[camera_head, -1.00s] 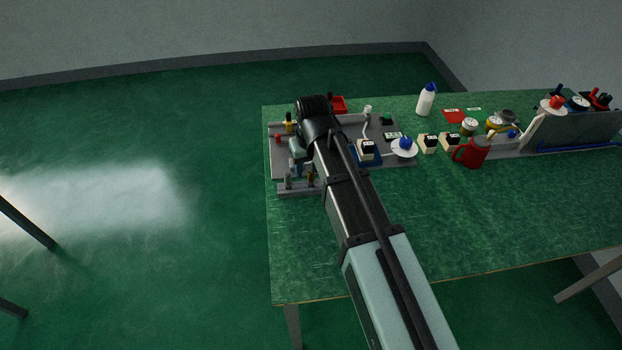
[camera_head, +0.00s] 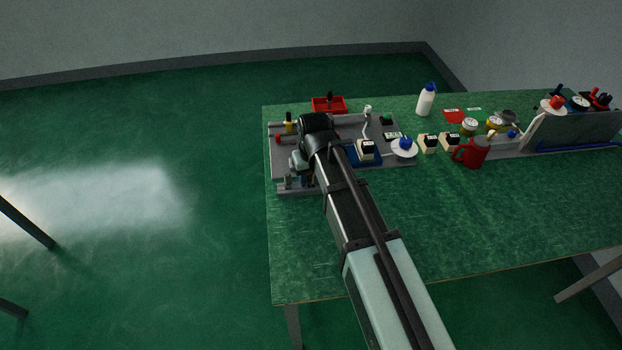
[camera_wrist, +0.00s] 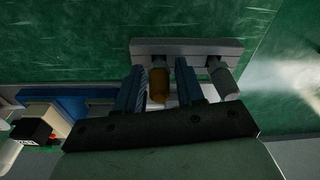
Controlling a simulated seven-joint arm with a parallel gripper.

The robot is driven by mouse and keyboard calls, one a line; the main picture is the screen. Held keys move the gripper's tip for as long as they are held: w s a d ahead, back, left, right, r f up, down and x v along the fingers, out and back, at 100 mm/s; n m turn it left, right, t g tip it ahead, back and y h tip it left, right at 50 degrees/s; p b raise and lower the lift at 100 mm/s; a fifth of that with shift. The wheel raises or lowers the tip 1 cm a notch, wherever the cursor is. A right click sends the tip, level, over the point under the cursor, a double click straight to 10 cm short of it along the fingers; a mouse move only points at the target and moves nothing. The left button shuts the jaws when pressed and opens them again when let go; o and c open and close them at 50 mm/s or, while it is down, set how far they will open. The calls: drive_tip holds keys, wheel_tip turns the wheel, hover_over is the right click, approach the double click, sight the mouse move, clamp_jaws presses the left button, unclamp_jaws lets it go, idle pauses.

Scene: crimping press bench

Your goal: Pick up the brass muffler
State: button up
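The brass muffler (camera_wrist: 159,85) stands on a light grey rail (camera_wrist: 190,46) in the wrist view. My gripper (camera_wrist: 160,78) is open, with one blue-grey finger on each side of the brass muffler. A small gap shows on the right side; I cannot tell whether the left finger touches it. A grey muffler (camera_wrist: 223,80) is on the same rail, just outside the right finger. In the head view my arm hides most of the brass muffler, and the grey muffler (camera_head: 288,183) shows at the rail's left end.
The grey fixture board (camera_head: 285,160) holds a blue tray (camera_wrist: 98,103) with a black-topped block (camera_wrist: 30,129) beside my gripper. A red bin (camera_head: 322,104) stands behind. A red mug (camera_head: 473,153) and white bottle (camera_head: 426,100) are farther right. The green table front (camera_head: 480,220) is clear.

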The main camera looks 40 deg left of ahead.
clamp_jaws()
wheel_tip(320, 180, up, 9)
drive_tip(key=shift+a+r, duration=0.1)
drive_tip(key=shift+r, duration=0.15)
drive_tip(key=w+a+r+m, duration=0.2)
drive_tip(key=w+a+m, duration=0.2)
drive_tip(key=a, duration=0.4)
drive_tip(key=shift+a+r+m+h, duration=0.15)
drive_tip(key=shift+r+m+h, duration=0.15)
drive_tip(key=shift+m, duration=0.6)
drive_tip(key=shift+w, duration=0.1)
